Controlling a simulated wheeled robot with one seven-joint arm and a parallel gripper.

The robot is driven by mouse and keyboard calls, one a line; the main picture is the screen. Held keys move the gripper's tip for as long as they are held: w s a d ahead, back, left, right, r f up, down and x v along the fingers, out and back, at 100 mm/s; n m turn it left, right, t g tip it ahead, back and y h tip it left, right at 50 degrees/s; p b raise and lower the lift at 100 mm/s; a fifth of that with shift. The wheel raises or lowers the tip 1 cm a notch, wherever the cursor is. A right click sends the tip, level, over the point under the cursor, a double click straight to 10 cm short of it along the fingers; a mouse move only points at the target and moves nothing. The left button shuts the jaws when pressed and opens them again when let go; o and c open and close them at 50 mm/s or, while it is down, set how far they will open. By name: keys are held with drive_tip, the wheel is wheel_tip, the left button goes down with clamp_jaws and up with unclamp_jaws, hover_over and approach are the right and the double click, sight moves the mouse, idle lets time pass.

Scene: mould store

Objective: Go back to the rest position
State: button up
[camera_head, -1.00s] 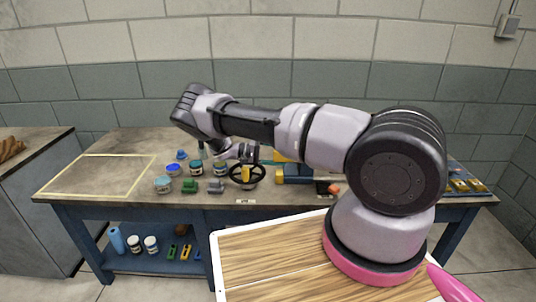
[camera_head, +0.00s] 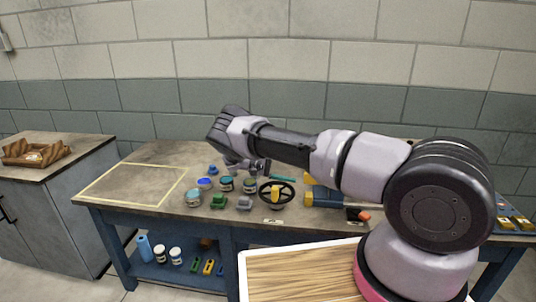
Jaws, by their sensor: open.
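My gripper (camera_head: 250,167) shows small and dark below my wrist, above the back middle of the workbench (camera_head: 150,208). Its fingers are open and I see nothing held between them. My arm reaches in from the right, bent over the bench, and hides part of the bench's right half. A black handwheel with a yellow centre (camera_head: 277,194) stands on the bench just in front and to the right of my gripper.
A yellow outlined area (camera_head: 133,184) on the bench's left is empty. A side cabinet (camera_head: 62,197) carries a wooden tray (camera_head: 36,153).

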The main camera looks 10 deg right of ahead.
drive_tip(key=s+d+r+t+y, duration=0.1)
drive_tip(key=s+d+r+y, duration=0.2)
drive_tip(key=r, duration=0.7)
drive_tip(key=s+d+r+m+y, duration=0.1)
drive_tip(key=s+r+y, duration=0.1)
drive_tip(key=r+y, duration=0.55)
drive_tip(key=s+d+r+t+y, duration=0.1)
drive_tip(key=s+d+r+y, duration=0.15)
drive_tip(key=r, duration=0.85)
drive_tip(key=s+a+r+t+y, duration=0.1)
drive_tip(key=s+r+t, duration=0.4)
drive_tip(key=s, duration=0.7)
drive_tip(key=s+a+r+t+y, duration=0.2)
drive_tip(key=s+r+t, duration=0.3)
drive_tip(key=s+r, duration=0.5)
drive_tip(key=s+y, duration=0.1)
drive_tip(key=s, duration=0.2)
drive_tip(key=shift+r+y, duration=0.15)
drive_tip(key=shift+y, duration=0.15)
